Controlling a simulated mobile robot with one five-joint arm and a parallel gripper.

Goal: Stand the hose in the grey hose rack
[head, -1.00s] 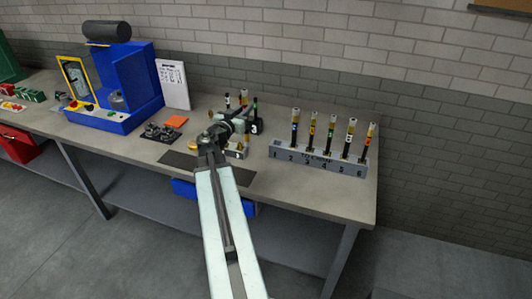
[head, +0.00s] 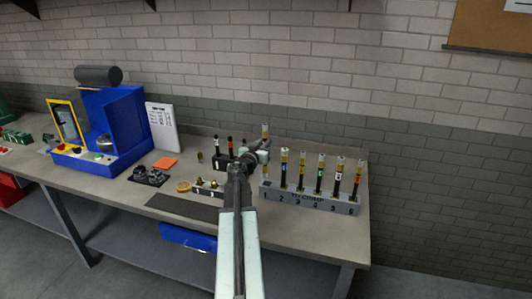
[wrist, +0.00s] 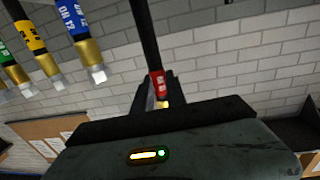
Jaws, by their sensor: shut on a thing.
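My gripper (head: 258,156) is above the bench, at the left end of the grey hose rack (head: 340,208). It is shut on a black hose (wrist: 145,38) with a red band and a brass end, seen between the jaws in the wrist view. In the head view, a pale brass hose end (head: 265,130) shows just above the gripper; the rest of that hose is hidden. The rack holds several upright hoses in the positions numbered above 1. Position 1, at the left end, shows no hose standing in it. Banded hoses (wrist: 72,20) also show left in the wrist view.
Left of my gripper stand a dark block (head: 222,163) with small upright parts and a row of brass fittings (head: 208,188). A dark mat (head: 183,207) lies at the front edge. A blue machine (head: 108,125) and a white card (head: 161,127) are farther left.

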